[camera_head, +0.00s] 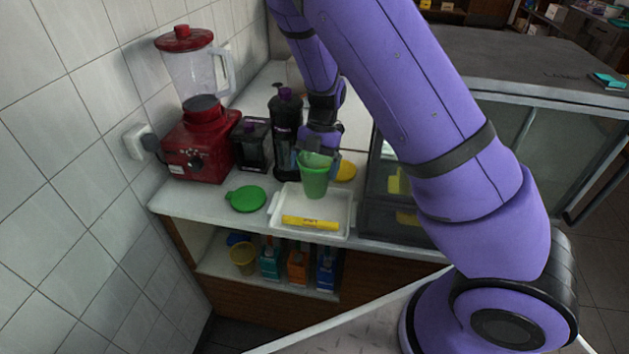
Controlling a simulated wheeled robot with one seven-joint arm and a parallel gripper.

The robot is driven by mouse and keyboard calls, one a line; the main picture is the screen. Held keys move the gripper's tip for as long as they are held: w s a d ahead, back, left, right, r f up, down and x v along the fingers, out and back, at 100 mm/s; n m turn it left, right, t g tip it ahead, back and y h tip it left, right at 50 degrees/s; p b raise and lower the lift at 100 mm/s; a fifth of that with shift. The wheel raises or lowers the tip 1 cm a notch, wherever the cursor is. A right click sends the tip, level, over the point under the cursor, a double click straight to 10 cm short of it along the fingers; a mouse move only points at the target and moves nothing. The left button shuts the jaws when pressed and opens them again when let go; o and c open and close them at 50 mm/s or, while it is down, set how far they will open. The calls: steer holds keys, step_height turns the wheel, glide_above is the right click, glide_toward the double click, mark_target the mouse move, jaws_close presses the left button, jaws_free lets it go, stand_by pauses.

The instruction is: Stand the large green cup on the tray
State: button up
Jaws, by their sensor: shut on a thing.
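The large green cup (314,181) is upright, at the back part of the white tray (334,231) in the head view. My gripper (318,158) is at the cup's rim, pointing down, and is shut on it. The fingertips are small and partly hidden by the cup. I cannot tell whether the cup's base touches the tray or hangs a little above it. A yellow marker-like stick (310,223) lies along the front of the tray.
A green lid (246,199) lies left of the tray, and a yellow lid (346,171) behind it. A black bottle (286,135), a dark container (252,146) and a red blender (200,143) stand behind left. A glass case (385,205) borders the right.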

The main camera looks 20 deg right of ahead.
mark_target(312, 196)
steer(key=shift+f, duration=2.2)
steer(key=o, duration=0.5)
steer(key=shift+f, duration=0.15)
steer(key=shift+o, duration=0.2)
steer(key=v, duration=1.2)
